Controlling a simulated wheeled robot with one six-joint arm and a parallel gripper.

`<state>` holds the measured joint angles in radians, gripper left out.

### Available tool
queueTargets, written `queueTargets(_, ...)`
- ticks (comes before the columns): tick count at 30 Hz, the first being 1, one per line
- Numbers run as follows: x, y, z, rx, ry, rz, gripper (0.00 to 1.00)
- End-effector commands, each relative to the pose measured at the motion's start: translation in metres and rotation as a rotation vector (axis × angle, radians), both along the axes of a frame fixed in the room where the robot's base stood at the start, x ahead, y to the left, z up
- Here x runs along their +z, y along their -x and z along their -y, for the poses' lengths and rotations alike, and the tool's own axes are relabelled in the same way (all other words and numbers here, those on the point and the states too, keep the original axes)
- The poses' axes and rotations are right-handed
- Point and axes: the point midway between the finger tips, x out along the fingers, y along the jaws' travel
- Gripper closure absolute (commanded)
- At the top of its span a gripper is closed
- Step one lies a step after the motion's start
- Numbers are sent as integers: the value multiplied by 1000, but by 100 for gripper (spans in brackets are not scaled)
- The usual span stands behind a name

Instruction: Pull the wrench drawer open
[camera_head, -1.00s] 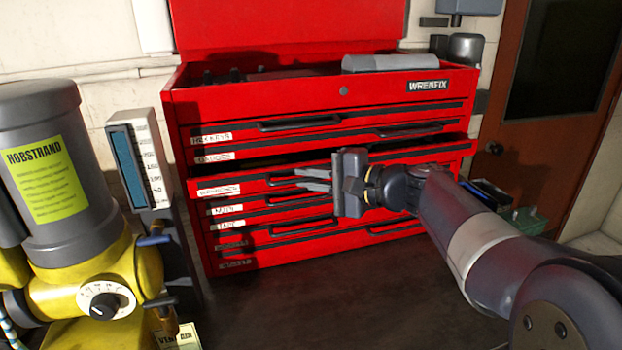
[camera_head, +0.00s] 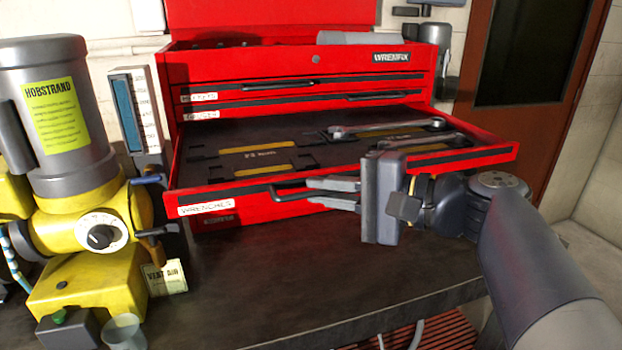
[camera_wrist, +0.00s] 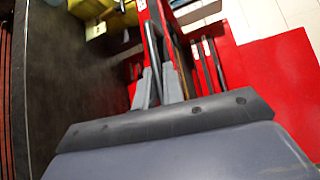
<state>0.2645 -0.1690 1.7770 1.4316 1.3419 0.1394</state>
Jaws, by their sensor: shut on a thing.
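The wrench drawer (camera_head: 340,170) of the red tool chest stands pulled far out over the bench, its front label reading WRENCHES. Inside are dark foam with cut-outs and two silver wrenches (camera_head: 395,127) at the right. My gripper (camera_head: 310,192) is at the drawer front, its fingers shut on the dark drawer handle (camera_head: 285,194). In the wrist view, the two grey fingers (camera_wrist: 157,88) close around the handle bar beside the red drawer front (camera_wrist: 143,45).
The red chest (camera_head: 300,68) stands behind, with its upper drawers shut. A yellow and grey HOBSTRAND machine (camera_head: 80,220) is at the left, with a clear cup (camera_head: 123,332) in front. The dark bench top (camera_head: 290,280) is bare before the drawer. A brown door (camera_head: 535,130) is at the right.

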Motion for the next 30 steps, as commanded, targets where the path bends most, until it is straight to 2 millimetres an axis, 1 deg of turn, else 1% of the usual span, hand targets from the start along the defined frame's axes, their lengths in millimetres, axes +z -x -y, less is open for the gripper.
queueTargets(1, 1, 5, 5, -16, 2, 9, 100)
queueTargets(3, 1, 13, 8, -17, 2, 9, 100)
queueTargets(9, 1, 26, 11, -17, 2, 5, 100)
queueTargets(22, 1, 29, 12, -15, 1, 4, 100)
queueTargets(23, 1, 29, 12, -15, 1, 3, 89)
queueTargets(30, 1, 30, 11, -9, 1, 1, 69)
